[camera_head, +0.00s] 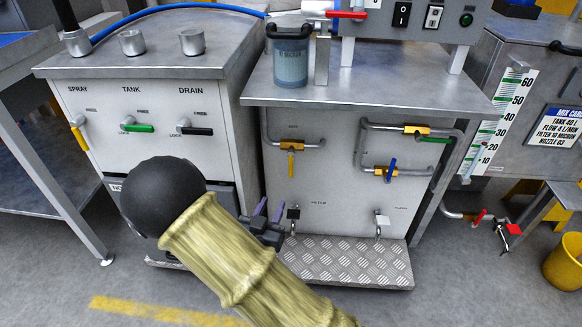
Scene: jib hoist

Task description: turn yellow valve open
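A yellow valve handle (291,164) hangs straight down from a brass-coloured valve body on a short horizontal pipe (312,144). It is on the left of the middle cabinet's front panel, so the handle stands across the pipe. Another yellow lever (78,132) sits under the SPRAY label on the left cabinet and slants down. My gripper (269,208) has two purple fingers, apart with a gap between them and nothing visible in it. It appears below and slightly left of the hanging yellow handle in the picture, not touching it. My arm hides the lower left cabinet.
A blue handle (391,170) and a green handle (434,140) are on piping to the right. Green (138,128) and black (197,131) levers are on the left cabinet. A metal tread step (340,262) juts out below. A yellow bucket (565,262) stands far right.

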